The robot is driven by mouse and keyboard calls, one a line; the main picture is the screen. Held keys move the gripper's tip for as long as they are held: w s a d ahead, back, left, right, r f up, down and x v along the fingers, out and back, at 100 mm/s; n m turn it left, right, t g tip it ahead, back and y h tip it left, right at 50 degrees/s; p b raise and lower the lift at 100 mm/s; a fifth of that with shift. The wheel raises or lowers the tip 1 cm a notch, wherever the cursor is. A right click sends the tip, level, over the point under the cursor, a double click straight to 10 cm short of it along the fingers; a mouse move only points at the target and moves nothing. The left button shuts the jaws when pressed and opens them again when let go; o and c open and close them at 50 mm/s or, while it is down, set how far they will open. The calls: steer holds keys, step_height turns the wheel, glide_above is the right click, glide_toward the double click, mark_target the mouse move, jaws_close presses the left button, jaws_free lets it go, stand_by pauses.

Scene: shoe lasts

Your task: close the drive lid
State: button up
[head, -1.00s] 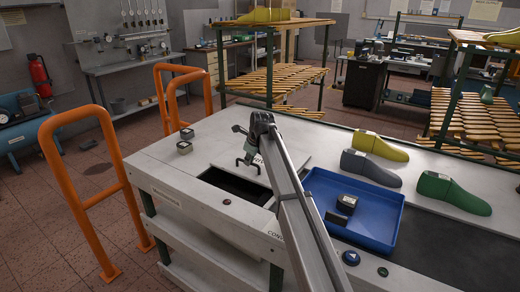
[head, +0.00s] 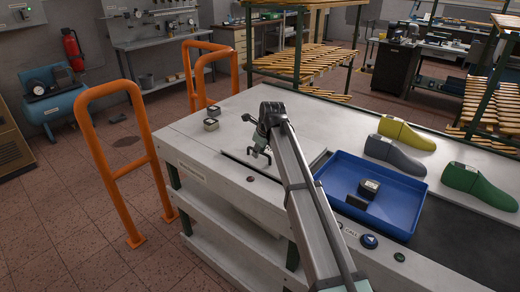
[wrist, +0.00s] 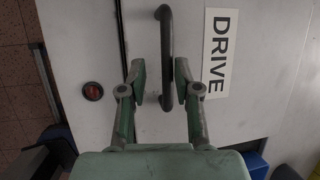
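The drive lid (head: 312,145) is a pale flat panel in the bench top, and its panel fills the wrist view (wrist: 255,30) beside the word DRIVE. It lies about level with the bench, with a thin dark seam along its left edge in the wrist view. A dark bar handle (wrist: 166,45) stands on it. My gripper (wrist: 161,80) is open, with one finger on each side of the handle and gaps between. In the head view my gripper (head: 262,157) is low over the lid; my arm hides part of the lid.
A red button (wrist: 92,91) sits left of the seam. A blue tray (head: 405,190) holding dark blocks stands to the right, near yellow, grey and green shoe lasts (head: 478,183). Two small blocks (head: 211,124) sit at the back left. Orange rails (head: 157,185) stand left of the bench.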

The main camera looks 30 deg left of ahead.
steer(key=shift+w, duration=0.1)
steer(key=shift+r, duration=0.15)
steer(key=shift+d+r, duration=0.15)
steer(key=shift+r, duration=0.05)
steer(key=v, duration=1.1)
steer(key=shift+r, duration=0.15)
steer(key=shift+s, duration=0.2)
